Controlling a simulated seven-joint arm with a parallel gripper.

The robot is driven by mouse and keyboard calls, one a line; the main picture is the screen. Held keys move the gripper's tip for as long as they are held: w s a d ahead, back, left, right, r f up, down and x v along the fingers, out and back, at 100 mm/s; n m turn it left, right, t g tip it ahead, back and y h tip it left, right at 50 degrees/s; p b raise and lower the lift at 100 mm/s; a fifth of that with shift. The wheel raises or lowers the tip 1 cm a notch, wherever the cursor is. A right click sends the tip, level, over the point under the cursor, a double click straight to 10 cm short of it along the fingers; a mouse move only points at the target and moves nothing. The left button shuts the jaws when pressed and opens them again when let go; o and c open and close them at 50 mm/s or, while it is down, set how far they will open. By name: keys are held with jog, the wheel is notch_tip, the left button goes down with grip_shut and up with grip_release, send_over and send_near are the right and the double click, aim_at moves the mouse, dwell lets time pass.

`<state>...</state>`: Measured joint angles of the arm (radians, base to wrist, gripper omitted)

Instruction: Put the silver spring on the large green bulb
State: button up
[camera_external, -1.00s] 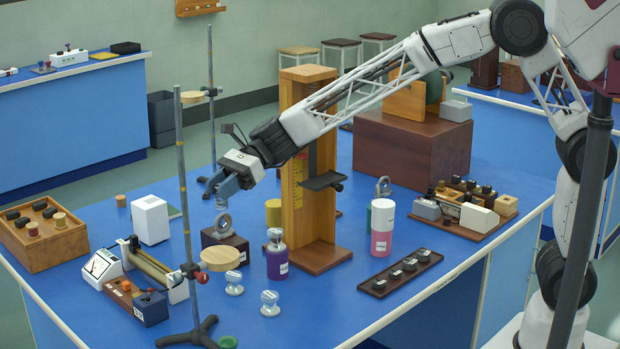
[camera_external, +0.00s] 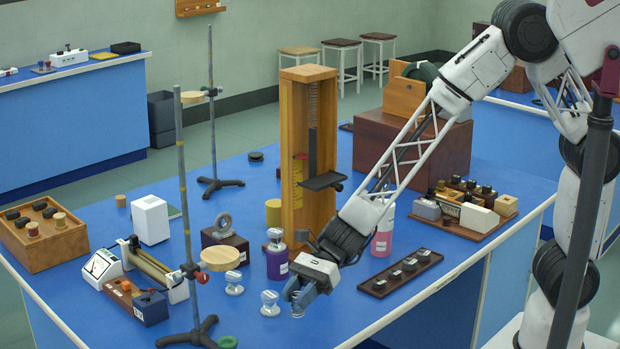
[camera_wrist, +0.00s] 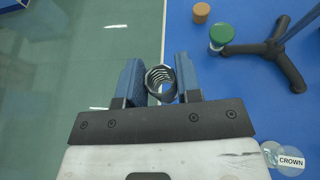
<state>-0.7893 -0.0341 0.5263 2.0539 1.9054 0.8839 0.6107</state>
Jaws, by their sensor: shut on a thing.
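My gripper (camera_external: 298,305) is low over the front of the blue bench, pointing down. In the wrist view, my gripper (camera_wrist: 160,80) is shut on the silver spring (camera_wrist: 160,78), a small coil seen end-on between the blue fingers. I cannot make the spring out in the external view. A round green-topped thing (camera_wrist: 221,34) stands beside a dark tripod foot in the wrist view, right of the gripper. It also shows as a green top (camera_external: 227,342) cut by the bottom edge of the external view. I cannot tell whether it is the large green bulb.
A clear piece (camera_external: 270,303) stands just left of my gripper. A tripod stand (camera_external: 190,335) with a tall rod is farther left. A purple bottle (camera_external: 277,262) and a dark rack (camera_external: 400,273) are nearby. A cork (camera_wrist: 201,12) lies beyond the green top.

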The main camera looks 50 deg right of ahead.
dwell(0.4)
send_over(227, 340)
jog(key=shift+f, duration=0.75)
dwell(0.4)
jog(key=shift+f, duration=1.75)
jog(key=shift+f, duration=0.2)
jog(key=o, duration=0.9)
